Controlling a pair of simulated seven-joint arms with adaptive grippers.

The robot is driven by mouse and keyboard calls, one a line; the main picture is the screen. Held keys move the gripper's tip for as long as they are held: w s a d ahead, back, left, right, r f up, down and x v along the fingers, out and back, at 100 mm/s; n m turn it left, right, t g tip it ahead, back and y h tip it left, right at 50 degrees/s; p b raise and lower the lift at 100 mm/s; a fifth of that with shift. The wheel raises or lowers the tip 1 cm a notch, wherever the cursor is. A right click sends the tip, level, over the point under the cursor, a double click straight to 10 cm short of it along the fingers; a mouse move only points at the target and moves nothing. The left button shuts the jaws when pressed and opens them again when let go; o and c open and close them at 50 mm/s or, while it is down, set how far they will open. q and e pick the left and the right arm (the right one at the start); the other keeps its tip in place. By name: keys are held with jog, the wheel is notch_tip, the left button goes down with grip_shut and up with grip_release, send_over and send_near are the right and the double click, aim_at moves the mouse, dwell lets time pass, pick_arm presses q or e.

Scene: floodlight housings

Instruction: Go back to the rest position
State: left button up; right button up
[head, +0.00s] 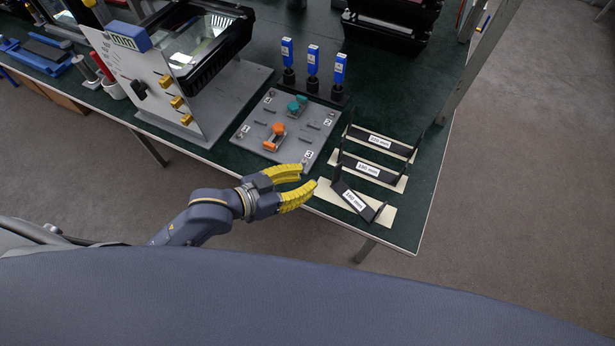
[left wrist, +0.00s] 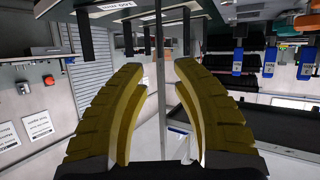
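My left gripper (head: 308,175) has yellow fingers and is held out by the front edge of the green table (head: 240,165). Its fingers are apart with nothing between them. The left wrist view shows the same open fingers (left wrist: 162,66) with an empty gap. In the head view the fingertips appear between the grey plate and the nearest labelled black bracket (head: 352,198). I cannot tell how high they are above the table. My right gripper is in neither view.
The grey plate (head: 260,122) carries an orange clamp (head: 274,138) and a teal clamp (head: 296,106). Two more labelled brackets (head: 368,170) (head: 382,143) stand behind the nearest one. Three blue-topped tools (head: 313,60) stand behind the plate. A floodlight housing (head: 205,45) stands left. Open floor lies in front.

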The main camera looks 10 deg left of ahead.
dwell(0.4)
pick_arm(q)
jog(key=s+a+f+g+y, duration=0.1)
jog(key=s+a+f+y, duration=0.2)
jog(key=a+y, duration=0.35)
jog(key=s+a+f+n+y, duration=0.1)
jog(key=s+a+f+y, duration=0.25)
jog(key=a, duration=0.55)
jog(key=s+a+f+g+y, duration=0.1)
jog(key=s+a+f+y, duration=0.25)
jog(key=a, duration=0.45)
jog(key=s+d+f+n+g+h, duration=0.1)
jog(key=s+d+f+g, duration=0.15)
jog(key=f, duration=1.35)
jog(key=s+d+f+g+h, duration=0.1)
jog(key=d+f, duration=0.3)
jog(key=f, duration=1.2)
jog(key=s+f+n+g+h, duration=0.1)
jog(key=s+f+n+g, duration=0.1)
jog(key=s+f, duration=1.6)
jog(key=shift+s+a+f+n+h, duration=0.2)
jog(key=shift+s+f+n+h, duration=0.15)
jog(key=shift+s, duration=0.8)
jog(key=shift+g, duration=0.25)
